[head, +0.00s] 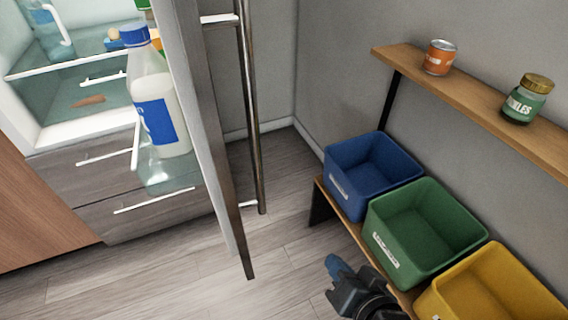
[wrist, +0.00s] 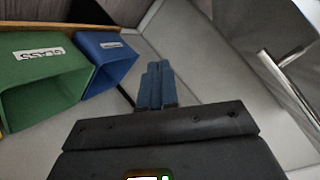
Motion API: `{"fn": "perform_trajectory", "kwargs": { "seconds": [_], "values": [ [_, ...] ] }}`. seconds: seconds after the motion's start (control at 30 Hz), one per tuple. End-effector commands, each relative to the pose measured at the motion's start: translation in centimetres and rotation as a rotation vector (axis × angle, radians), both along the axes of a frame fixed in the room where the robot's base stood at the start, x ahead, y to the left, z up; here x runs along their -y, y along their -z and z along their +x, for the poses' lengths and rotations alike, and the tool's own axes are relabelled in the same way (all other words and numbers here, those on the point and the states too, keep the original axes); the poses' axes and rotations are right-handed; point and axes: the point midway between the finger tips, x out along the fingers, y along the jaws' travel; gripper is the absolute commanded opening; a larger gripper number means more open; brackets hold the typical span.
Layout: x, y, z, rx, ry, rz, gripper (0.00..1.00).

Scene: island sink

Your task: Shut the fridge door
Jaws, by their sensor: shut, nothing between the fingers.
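The fridge door (head: 203,110) stands open, seen nearly edge-on left of centre in the head view. Its long metal handle (head: 250,120) is on the right-hand face. The handle also shows at the right of the wrist view (wrist: 285,57). A milk-type bottle with a blue cap (head: 158,105) stands on the door's inner shelf. The lit fridge interior (head: 60,100) shows at the left. My gripper (head: 335,268) is at the lower right in the head view, right of the door and apart from it. In the wrist view its blue fingers (wrist: 157,85) are together and empty.
Blue (head: 345,190), green (head: 405,265) and yellow (head: 465,305) bins stand on a low bench along the right wall, close to my gripper. A wall shelf (head: 480,105) above holds an orange can (head: 440,57) and a jar (head: 525,103). Floor between door and bins is clear.

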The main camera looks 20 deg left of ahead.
Motion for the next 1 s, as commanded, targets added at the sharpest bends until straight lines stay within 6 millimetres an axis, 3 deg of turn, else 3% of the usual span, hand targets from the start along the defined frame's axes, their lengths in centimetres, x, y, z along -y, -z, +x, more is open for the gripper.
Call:
{"fn": "perform_trajectory", "kwargs": {
  "seconds": [0.03, 0.2, 0.5, 0.8, 1.0],
  "values": [
    [-1.7, -0.5, 1.7, -0.006, -0.050, 0.005, 0.00],
    [-6.5, -2.7, 5.3, -0.060, -0.222, -0.007, 0.00],
    [-12.8, -9.1, 9.5, -0.138, -0.524, -0.118, 0.00],
    [-15.3, -16.3, 11.2, -0.196, -0.740, -0.290, 0.00],
    [-15.6, -18.6, 11.4, -0.215, -0.793, -0.347, 0.00]
  ]
}}
